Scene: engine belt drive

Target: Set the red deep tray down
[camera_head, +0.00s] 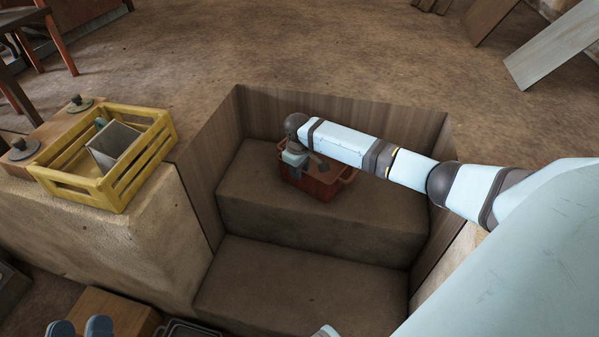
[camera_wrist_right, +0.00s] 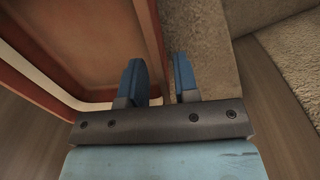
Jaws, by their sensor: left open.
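The red deep tray (camera_head: 324,182) is on the upper stone step inside the sunken pit, and it looks level. My right gripper (camera_head: 298,157) is at the tray's left side, coming down from above. In the right wrist view my right gripper's blue fingers (camera_wrist_right: 160,82) straddle the wall of the tray (camera_wrist_right: 98,45), one finger on the inside and one on the outside, close together on it. The tray's underside is hidden, so its contact with the step is not clear. My left gripper (camera_head: 80,327) is open and empty at the bottom left.
A yellow crate (camera_head: 88,192) holding a grey box stands on the stone block left of the pit. Wooden boards (camera_head: 340,107) line the pit. The lower step (camera_head: 290,290) is bare, and the upper step has free room around the tray.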

